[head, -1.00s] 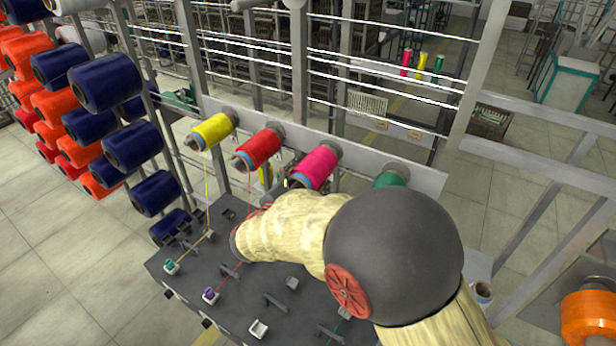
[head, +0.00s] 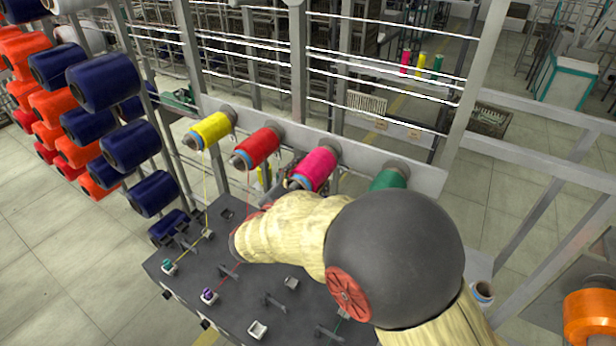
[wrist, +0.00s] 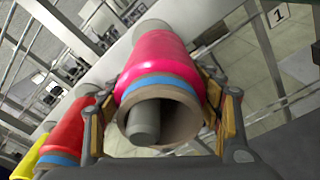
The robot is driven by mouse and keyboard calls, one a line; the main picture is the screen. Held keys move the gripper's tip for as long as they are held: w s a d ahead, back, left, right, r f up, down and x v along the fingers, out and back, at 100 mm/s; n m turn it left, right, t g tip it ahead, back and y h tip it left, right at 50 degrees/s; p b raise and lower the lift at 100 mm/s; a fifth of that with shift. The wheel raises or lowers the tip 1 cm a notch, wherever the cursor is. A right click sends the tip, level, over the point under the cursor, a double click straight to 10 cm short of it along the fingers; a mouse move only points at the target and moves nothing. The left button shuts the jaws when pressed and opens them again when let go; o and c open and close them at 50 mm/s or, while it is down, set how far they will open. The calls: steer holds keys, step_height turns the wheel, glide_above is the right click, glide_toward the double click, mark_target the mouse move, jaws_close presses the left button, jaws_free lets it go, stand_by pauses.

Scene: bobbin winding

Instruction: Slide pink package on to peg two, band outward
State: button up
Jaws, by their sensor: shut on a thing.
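The pink package (head: 314,168) sits on a peg in the row of pegs, between the red package and the green one. In the wrist view the pink package (wrist: 158,58) has its blue band (wrist: 160,84) at the near end, facing outward. The grey peg (wrist: 143,121) shows inside its hollow core, off to the left of the middle. My gripper (wrist: 158,112) is shut on the package, with a finger at each side of the banded end. In the head view my arm hides most of my gripper.
A red package (head: 257,147) and a yellow one (head: 211,130) sit left of the pink one; a green package (head: 389,180) is at the right, partly behind my arm. A dark winding table (head: 230,311) with bobbins and threads lies below.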

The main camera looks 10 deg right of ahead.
steer(key=o, duration=1.4)
steer(key=shift+o, duration=0.2)
steer(key=v, duration=1.2)
